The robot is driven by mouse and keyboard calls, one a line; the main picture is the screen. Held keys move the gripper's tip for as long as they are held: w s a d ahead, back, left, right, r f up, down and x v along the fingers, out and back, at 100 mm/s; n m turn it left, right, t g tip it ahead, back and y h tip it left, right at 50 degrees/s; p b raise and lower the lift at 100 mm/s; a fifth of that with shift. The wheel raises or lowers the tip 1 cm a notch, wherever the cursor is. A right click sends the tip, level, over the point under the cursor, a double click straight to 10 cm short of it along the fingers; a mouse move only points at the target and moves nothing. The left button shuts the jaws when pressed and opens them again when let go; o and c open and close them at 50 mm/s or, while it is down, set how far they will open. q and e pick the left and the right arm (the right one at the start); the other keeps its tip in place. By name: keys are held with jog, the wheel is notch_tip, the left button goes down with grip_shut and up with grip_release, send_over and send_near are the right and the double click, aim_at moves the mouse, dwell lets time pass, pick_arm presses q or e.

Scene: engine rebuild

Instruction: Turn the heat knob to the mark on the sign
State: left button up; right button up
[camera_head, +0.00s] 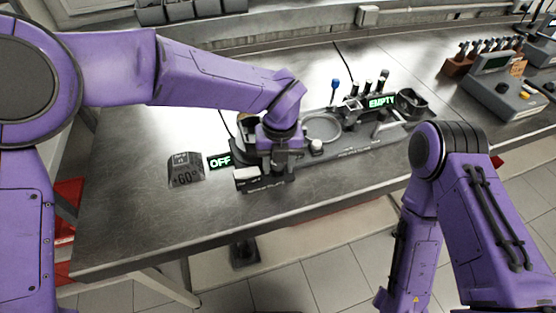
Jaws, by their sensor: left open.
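A dark sign (186,170) with "+60°" on it stands on the left part of the bench. Beside it on the right, a small display (219,161) glows green with "OFF". My left gripper (277,163) points down over the left end of a dark bench device, just right of the "OFF" display. It is open. The gripper and wrist cover that end of the device, so I cannot make out the heat knob or tell whether the fingers touch it. My right arm is at the right, with its gripper out of view.
Right of my left gripper are a round plate (322,127), a blue-tipped tool (335,88), an "EMPTY" display (382,101) and a dark cup (412,104). A grey-yellow instrument (502,92) stands at the far right. The bench front left is clear.

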pick_arm(q)
jog(key=shift+s, duration=0.1)
jog(key=c, duration=0.8)
jog(key=shift+o, duration=0.2)
jog(key=shift+m, duration=0.4)
jog(key=shift+r+m+p, duration=0.15)
jog(key=shift+m+p, duration=0.7)
jog(key=shift+m, duration=0.15)
jog(key=shift+r+m+p, duration=0.1)
jog(key=shift+m+p, duration=0.95)
jog(key=shift+m, duration=0.15)
jog(key=m+p, duration=0.2)
jog(key=m, duration=0.1)
jog(key=shift+m+p, duration=0.8)
jog(key=shift+p, duration=0.05)
jog(key=shift+f, duration=0.2)
